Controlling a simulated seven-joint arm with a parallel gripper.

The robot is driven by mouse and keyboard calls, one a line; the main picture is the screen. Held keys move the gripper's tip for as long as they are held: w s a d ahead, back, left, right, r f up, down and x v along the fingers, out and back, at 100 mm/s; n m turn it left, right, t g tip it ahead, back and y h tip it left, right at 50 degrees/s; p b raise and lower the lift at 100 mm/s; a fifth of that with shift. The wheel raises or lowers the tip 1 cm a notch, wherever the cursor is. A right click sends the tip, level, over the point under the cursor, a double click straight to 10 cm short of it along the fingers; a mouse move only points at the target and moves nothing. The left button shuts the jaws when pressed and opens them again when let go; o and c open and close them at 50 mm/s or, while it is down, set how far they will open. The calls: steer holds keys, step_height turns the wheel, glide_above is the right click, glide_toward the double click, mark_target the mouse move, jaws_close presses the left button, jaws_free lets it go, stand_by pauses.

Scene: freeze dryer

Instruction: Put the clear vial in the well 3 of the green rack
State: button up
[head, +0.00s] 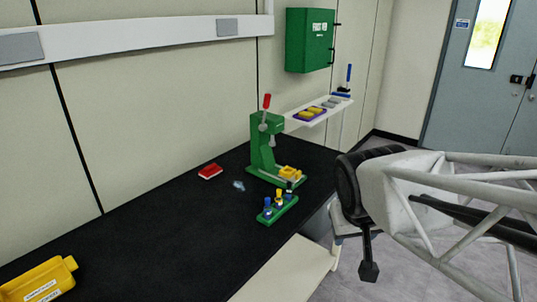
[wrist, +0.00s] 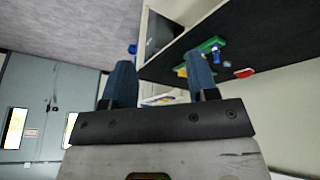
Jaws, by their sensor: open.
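A small pale bluish, see-through object (head: 239,185), which looks like the clear vial, lies on the black bench top to the left of the green press. The green rack (head: 278,211) stands on the bench in front of the press and holds vials with blue, yellow and dark tops. The well numbers are too small to read. In the wrist view, my gripper (wrist: 161,82) is open with nothing between its two dark fingers. In the head view, my arm is at the right, off the bench and well apart from the rack and the vial.
The green press (head: 262,148) has a red-topped lever and a yellow part at its base. A red block (head: 210,171) lies left of it. A yellow container (head: 40,282) is at the near left. A white shelf (head: 318,112) holds trays behind. The bench (head: 150,240) is mostly clear at left.

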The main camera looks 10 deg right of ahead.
steer(key=s+a+g+y, duration=0.1)
steer(key=s+a, duration=0.1)
steer(key=s, duration=0.4)
steer(key=shift+s+a+f+g, duration=0.25)
steer(key=shift+a+f+g, duration=0.05)
steer(key=shift+a, duration=0.1)
